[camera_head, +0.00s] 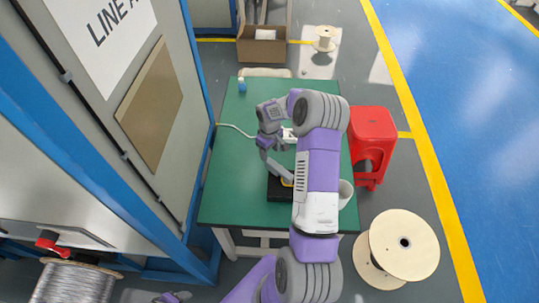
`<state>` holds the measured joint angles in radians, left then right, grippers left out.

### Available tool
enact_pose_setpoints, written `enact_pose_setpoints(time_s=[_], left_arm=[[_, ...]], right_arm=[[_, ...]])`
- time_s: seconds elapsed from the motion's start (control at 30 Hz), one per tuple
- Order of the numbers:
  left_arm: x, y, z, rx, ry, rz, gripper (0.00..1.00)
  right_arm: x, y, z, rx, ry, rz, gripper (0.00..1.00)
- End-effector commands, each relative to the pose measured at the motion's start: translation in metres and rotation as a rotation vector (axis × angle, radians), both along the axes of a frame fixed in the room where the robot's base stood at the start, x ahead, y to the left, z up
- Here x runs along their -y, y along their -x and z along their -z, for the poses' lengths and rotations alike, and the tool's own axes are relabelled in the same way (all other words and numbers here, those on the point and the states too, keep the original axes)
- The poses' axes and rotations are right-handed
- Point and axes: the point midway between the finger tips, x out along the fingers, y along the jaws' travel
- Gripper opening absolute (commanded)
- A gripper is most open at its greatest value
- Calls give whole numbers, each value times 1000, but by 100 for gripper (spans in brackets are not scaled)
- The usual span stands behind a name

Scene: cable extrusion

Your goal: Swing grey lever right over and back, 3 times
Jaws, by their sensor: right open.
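A black device (279,191) sits on the green table near its front edge. A grey lever (280,173) rises from it, tilted up and to the left, with a small yellow part at its foot. My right gripper (264,154) is open at the upper left end of the lever. I cannot tell whether its fingers touch the lever. My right forearm hides part of the table to the right of the device. A small piece of my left gripper (174,297) shows at the bottom edge.
The green table (228,178) is clear on its left, apart from a white cable and a small blue-capped bottle (242,86). A white cup (345,191) stands at the right edge. A red bin (373,135) and wooden spool (404,243) stand right of the table.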

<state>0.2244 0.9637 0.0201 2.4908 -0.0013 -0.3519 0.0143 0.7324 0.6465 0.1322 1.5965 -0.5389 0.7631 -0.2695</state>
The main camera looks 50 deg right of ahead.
Motion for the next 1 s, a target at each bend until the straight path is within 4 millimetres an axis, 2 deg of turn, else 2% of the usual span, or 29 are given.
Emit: enact_pose_setpoints(time_s=[0.17, 0.5, 0.67, 0.9, 0.93, 1.0], left_arm=[[0, 0, -1, -1, 0, -1, 57], [0, 0, 1, -1, 0, -1, 57], [0, 0, 0, -1, 0, -1, 57], [0, 0, 0, 0, 0, -1, 57], [0, 0, 0, 0, 0, -1, 57], [0, 0, 0, 0, 0, -1, 57]], right_arm=[[-1, 0, 16, 1, -4, 0, 57], [-1, 0, 67, 1, -4, 0, 57], [-1, 0, 76, 3, -3, 1, 57], [0, 0, 77, 3, -2, 1, 57], [0, 0, 77, 3, -2, 1, 56], [0, 0, 77, 3, -2, 1, 45]])
